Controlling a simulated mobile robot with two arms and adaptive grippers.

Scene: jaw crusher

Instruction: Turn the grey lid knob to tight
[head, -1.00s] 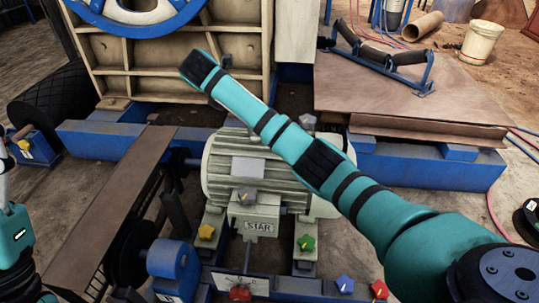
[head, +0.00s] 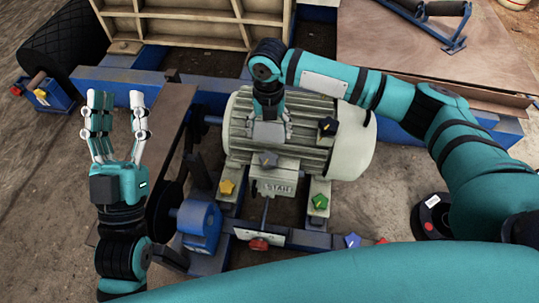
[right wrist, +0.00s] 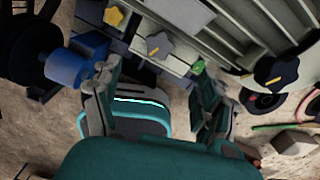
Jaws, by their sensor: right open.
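In the right wrist view the grey knob (right wrist: 159,46) shows a yellow pointer line, beyond the fingertips. My right gripper (head: 270,132) is open over the motor, just behind the knob in the head view. In the right wrist view the right gripper (right wrist: 158,98) has its fingers apart with nothing held. My left gripper (head: 118,100) is open and empty at the left, away from the motor.
Other star knobs are close by: yellow (head: 226,187), green (head: 320,202), black (head: 328,126), red (head: 258,244) and purple (head: 352,240). The ribbed motor (head: 330,160) lies under my right arm. A blue bearing block (head: 199,222) stands at the front left.

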